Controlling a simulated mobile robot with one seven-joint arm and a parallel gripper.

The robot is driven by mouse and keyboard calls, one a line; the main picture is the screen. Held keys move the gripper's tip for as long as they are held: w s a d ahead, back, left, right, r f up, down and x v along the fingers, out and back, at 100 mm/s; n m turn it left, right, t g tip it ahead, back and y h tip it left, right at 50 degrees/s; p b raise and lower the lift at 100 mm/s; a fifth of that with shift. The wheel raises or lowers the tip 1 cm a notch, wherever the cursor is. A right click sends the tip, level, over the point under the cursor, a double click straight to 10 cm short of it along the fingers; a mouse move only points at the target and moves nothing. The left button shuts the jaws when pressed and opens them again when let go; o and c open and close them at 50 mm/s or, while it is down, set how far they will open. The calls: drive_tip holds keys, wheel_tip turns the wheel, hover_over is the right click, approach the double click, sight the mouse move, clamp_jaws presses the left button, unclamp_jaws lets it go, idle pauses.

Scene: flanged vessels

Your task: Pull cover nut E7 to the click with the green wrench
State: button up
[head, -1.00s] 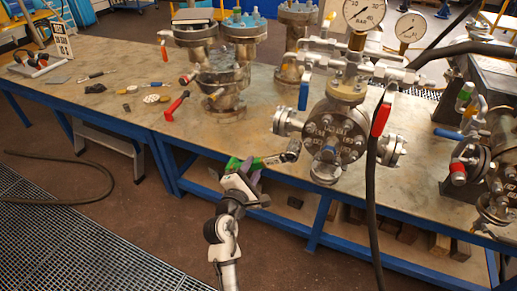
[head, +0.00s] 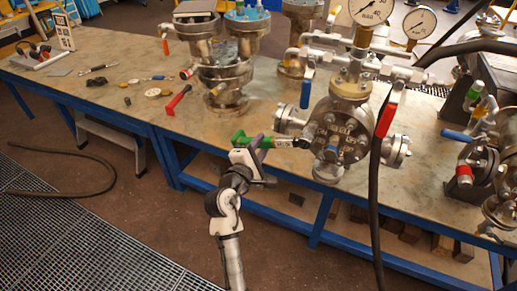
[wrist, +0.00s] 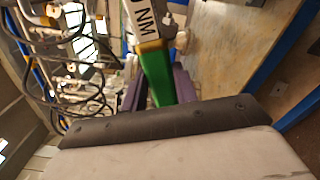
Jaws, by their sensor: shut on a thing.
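My gripper (head: 254,146) is shut on the green wrench (head: 266,142), in front of the bench edge. The wrench also shows in the wrist view (wrist: 158,78), with a white label reading "NM" and the green handle between purple fingers. In the head view the wrench lies roughly level, its dark head (head: 301,143) pointing right at the left side of the round flanged cover (head: 342,133). I cannot tell whether the head is on a nut. The cover carries several nuts around its rim; their marks, E7 included, are too small to read.
Pressure gauges (head: 370,10) and valves with blue and red (head: 388,118) handles rise above the vessel. A black hose (head: 374,200) hangs in front, right of the cover. A red-handled tool (head: 178,100) lies on the bench (head: 130,75).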

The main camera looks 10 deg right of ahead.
drive_tip(key=shift+w+d+r, duration=0.15)
drive_tip(key=shift+w, duration=0.1)
idle(0.3)
drive_tip(key=shift+p+x, duration=0.35)
drive_tip(key=shift+x, duration=0.6)
